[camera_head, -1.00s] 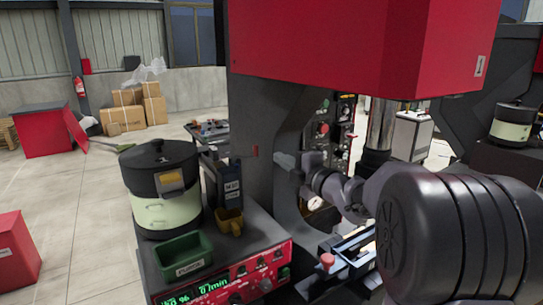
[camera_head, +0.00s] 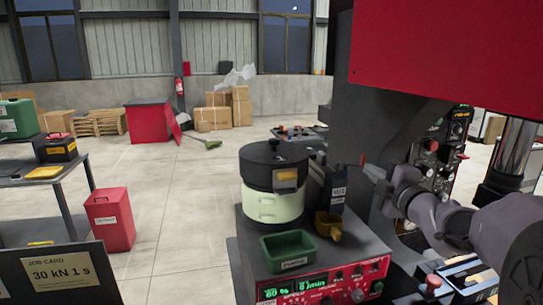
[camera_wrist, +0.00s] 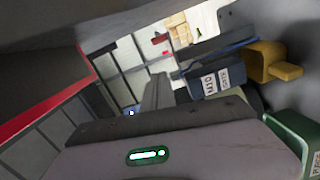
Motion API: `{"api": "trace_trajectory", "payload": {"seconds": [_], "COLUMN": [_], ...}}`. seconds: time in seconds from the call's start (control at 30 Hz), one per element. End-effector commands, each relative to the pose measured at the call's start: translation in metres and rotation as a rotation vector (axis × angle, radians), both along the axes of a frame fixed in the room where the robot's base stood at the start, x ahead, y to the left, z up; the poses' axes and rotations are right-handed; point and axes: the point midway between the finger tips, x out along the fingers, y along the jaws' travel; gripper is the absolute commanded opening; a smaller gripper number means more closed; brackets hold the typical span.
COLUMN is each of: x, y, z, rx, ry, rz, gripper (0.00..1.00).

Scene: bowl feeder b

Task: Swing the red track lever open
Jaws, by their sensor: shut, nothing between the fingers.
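The red track lever (camera_head: 362,160) shows as a small upright red piece in the head view, to the right of the dark labelled box (camera_head: 332,190) of the feeder. My gripper (camera_head: 373,172) is shut and empty, its tip just right of and slightly below the lever. I cannot tell whether they touch. In the wrist view, my gripper's fingers (camera_wrist: 156,92) point toward the floor area left of the labelled box (camera_wrist: 215,78). I cannot pick out the lever surely in that view.
The black and pale green bowl (camera_head: 275,180) stands left of the labelled box. A yellow chute (camera_head: 328,225) and green bin (camera_head: 288,250) sit in front. The dark press column (camera_head: 385,120) rises close behind my arm. A red-knobbed fixture (camera_head: 433,283) is lower right.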

Motion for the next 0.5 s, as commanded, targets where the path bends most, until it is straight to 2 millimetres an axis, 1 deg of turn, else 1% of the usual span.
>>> {"api": "trace_trajectory", "payload": {"seconds": [0.03,0.1,0.17,0.27,0.37,0.4,0.47,0.5], "x": [-0.008,-0.022,-0.038,-0.077,-0.131,-0.156,-0.197,-0.227], "y": [0.000,-0.002,-0.003,0.001,0.014,0.023,0.041,0.056], "z": [0.005,0.008,0.008,-0.002,-0.029,-0.044,-0.069,-0.088], "rx": [0.060,0.175,0.287,0.509,0.779,0.888,1.060,1.173], "ry": [0.022,0.065,0.107,0.194,0.315,0.371,0.469,0.542], "rz": [-0.049,-0.137,-0.214,-0.354,-0.505,-0.562,-0.651,-0.708], "gripper": [0.00,0.00,0.00,0.00,0.00,0.00,0.00,0.00]}}
